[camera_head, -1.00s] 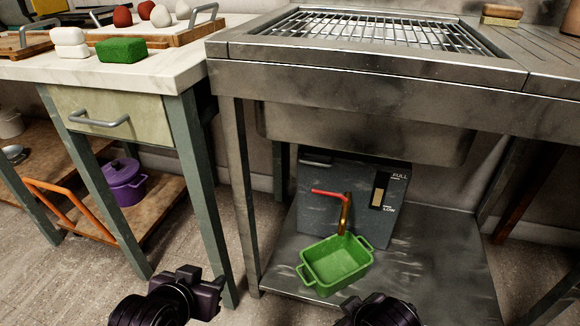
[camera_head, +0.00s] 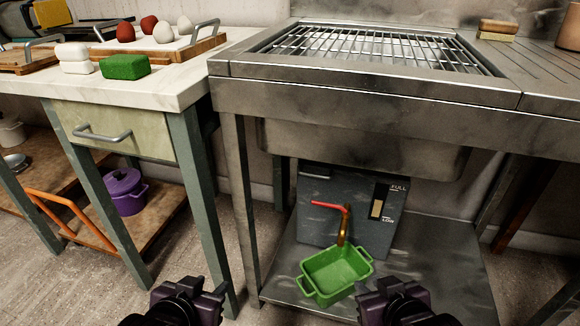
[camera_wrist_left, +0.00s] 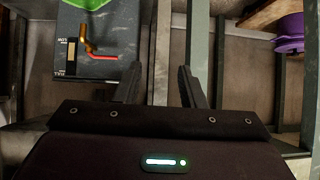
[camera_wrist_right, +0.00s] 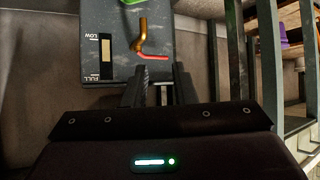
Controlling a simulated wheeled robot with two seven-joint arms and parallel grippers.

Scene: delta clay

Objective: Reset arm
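My left gripper (camera_head: 207,288) is at the bottom of the head view, in front of the space between the drawer table and the steel sink unit. Its two fingers are apart with nothing between them, as the left wrist view (camera_wrist_left: 160,88) also shows. My right gripper (camera_head: 378,284) is just right of the green tub (camera_head: 337,272) in the head view. Its fingers are also apart and empty in the right wrist view (camera_wrist_right: 160,88). I see no contact between either gripper and the tub.
The tub stands on the lower steel shelf (camera_head: 430,275), before a grey box (camera_head: 318,230) with a red-handled brass tap (camera_head: 343,226). The grill sink (camera_head: 360,120) is above. At left, a drawer table (camera_head: 150,82) holds a green block (camera_head: 124,66); a purple pot (camera_head: 124,192) sits below.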

